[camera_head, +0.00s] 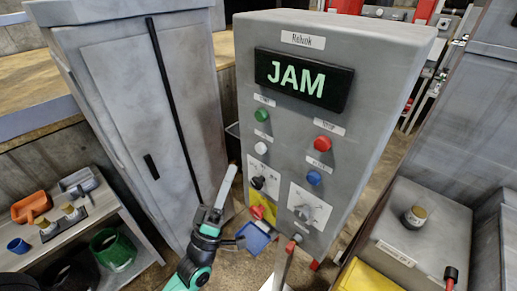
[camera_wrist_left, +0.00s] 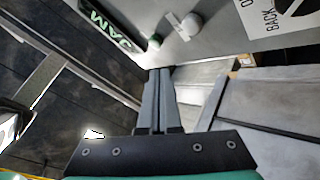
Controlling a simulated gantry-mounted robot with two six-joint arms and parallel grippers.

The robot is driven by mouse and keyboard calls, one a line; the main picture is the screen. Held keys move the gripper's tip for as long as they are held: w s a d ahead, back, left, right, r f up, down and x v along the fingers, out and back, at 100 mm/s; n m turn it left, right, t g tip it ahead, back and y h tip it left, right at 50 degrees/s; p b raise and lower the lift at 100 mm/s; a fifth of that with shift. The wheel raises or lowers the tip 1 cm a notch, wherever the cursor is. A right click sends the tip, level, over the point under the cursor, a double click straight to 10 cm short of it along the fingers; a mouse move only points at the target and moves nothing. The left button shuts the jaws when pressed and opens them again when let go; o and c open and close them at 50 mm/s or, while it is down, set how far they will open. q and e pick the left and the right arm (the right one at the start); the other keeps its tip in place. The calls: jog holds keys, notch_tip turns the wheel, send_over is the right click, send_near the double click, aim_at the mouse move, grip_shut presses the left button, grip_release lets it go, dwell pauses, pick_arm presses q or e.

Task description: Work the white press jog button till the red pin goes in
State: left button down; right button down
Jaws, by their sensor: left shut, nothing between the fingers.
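The white button (camera_head: 261,148) is on the left side of the grey control panel (camera_head: 342,90), below the green button (camera_head: 262,115). In the left wrist view, a white knob (camera_wrist_left: 191,24) stands out from the panel at the top, beyond my fingers. My left gripper (camera_head: 231,170) is shut and empty, pointing up beside the panel's left edge, below and left of the white button and apart from it. Its closed fingers also show in the left wrist view (camera_wrist_left: 159,72). Small red parts show low on the panel, but I cannot tell which is the red pin. My right gripper is out of view.
The display (camera_head: 303,78) reads JAM. A red button (camera_head: 323,143), a blue button (camera_head: 314,178) and a black selector (camera_head: 258,182) share the panel. A grey cabinet (camera_head: 130,110) stands close on the left; a low shelf (camera_head: 60,236) holds cups and scoops.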

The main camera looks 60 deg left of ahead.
aim_at(259, 145)
pick_arm(q)
jog(key=w+a, duration=0.2)
jog(key=w, duration=0.3)
jog(key=shift+w+b, duration=0.4)
jog(key=shift+b, duration=0.05)
jog(key=shift+a, duration=0.1)
dwell(1.5)
jog(key=shift+w+a, duration=0.15)
jog(key=shift+w, duration=0.2)
jog(key=shift+w+a+b, duration=0.2)
jog(key=shift+w+b, duration=0.25)
jog(key=shift+w, duration=0.05)
dwell(1.7)
dwell(0.8)
jog(key=shift+s+d, duration=0.35)
jog(key=shift+s, duration=0.55)
